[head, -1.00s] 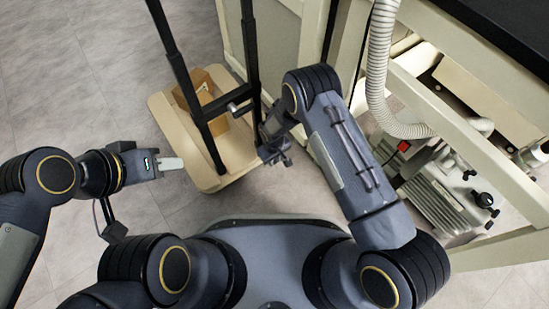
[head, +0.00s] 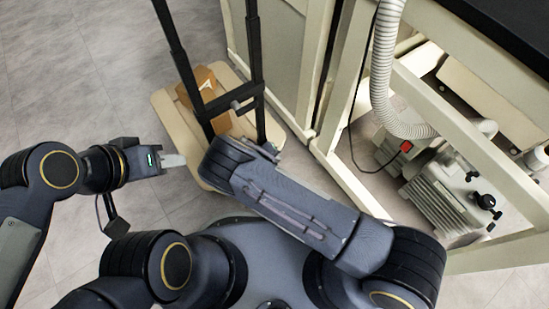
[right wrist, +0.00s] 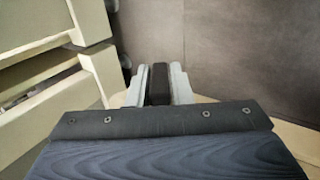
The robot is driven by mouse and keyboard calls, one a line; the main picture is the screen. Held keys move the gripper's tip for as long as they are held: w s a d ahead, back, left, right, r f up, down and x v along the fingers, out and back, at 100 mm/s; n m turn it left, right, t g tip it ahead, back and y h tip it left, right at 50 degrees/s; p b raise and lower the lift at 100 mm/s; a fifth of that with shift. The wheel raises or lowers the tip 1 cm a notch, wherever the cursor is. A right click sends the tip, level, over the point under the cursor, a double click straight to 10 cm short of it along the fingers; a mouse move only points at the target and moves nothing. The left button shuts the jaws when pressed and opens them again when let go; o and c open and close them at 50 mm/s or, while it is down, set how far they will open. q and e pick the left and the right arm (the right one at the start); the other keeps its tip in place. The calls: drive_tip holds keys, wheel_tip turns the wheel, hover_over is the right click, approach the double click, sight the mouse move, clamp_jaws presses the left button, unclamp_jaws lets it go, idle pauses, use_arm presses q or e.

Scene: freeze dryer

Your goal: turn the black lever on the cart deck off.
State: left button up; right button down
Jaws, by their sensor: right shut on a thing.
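The cart has a pale deck (head: 172,118) and black uprights, and stands on the floor ahead of my body. In the right wrist view, my right gripper (right wrist: 158,80) has its two grey fingers on either side of a black upright piece, the black lever (right wrist: 159,88), and is shut on it. In the head view my right arm covers the lever and most of that gripper, so the lever's angle cannot be judged there. My left gripper (head: 174,161) is left of the deck and apart from it. Its pale fingers show edge-on, so their gap cannot be told.
A brown box (head: 203,86) lies on the deck between the uprights. A pale cabinet and frame (head: 352,180) stand close on the right, with a ribbed hose (head: 383,75) and a grey pump (head: 445,195). The floor at left is clear.

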idle(0.5)
drive_tip(key=c, duration=1.4)
unclamp_jaws()
drive_tip(key=shift+o, duration=0.2)
drive_tip(key=p+v, duration=0.3)
drive_tip(key=v, duration=0.4)
drive_tip(key=shift+s+a+r, duration=0.2)
drive_tip(key=shift+s+a, duration=0.05)
